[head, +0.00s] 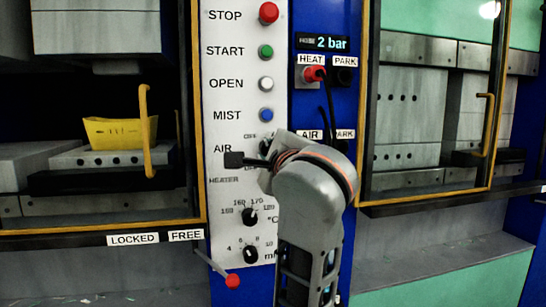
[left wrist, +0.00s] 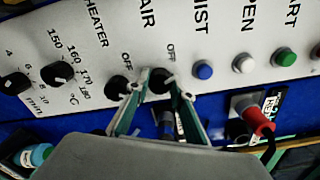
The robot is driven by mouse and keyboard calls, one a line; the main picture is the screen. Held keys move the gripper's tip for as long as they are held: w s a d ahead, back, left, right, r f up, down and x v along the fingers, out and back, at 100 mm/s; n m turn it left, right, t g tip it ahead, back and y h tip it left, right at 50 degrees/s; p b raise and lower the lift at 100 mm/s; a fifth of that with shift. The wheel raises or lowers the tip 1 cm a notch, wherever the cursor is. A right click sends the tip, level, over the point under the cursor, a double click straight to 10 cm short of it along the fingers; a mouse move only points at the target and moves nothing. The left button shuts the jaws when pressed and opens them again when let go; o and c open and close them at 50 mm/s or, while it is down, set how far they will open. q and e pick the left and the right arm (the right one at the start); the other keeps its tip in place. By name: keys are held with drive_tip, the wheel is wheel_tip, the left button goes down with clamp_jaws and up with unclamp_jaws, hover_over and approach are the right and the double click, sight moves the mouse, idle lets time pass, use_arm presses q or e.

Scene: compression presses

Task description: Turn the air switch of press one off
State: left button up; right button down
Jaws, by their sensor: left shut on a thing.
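The air switch (left wrist: 160,78) is a black knob on the white control panel (head: 245,100), beside the AIR label in the left wrist view. An OFF mark stands by it. The fingers of my left gripper (left wrist: 165,86) are closed in on both sides of this knob. I cannot tell which way its pointer faces. In the head view my left arm and wrist cover the gripper's fingertips and most of the switch. The heater switch (left wrist: 118,86) is a similar black knob close beside one finger. My right gripper is in neither view.
Green (head: 265,52), white and blue buttons and a red stop button (head: 268,13) sit above. Temperature (head: 250,217) and minute dials sit below. A red plug (head: 314,74) with a cable is in the HEAT socket. Yellow-framed press doors flank the panel; a red-tipped lever (head: 232,281) sticks out below.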

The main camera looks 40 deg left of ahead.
use_arm(q)
drive_tip(key=shift+f+n+b, duration=0.1)
drive_tip(key=shift+n+b, duration=0.2)
drive_tip(key=shift+n, duration=0.4)
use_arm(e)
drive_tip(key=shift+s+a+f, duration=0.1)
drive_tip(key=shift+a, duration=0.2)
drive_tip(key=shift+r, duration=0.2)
use_arm(q)
drive_tip(key=o, duration=1.1)
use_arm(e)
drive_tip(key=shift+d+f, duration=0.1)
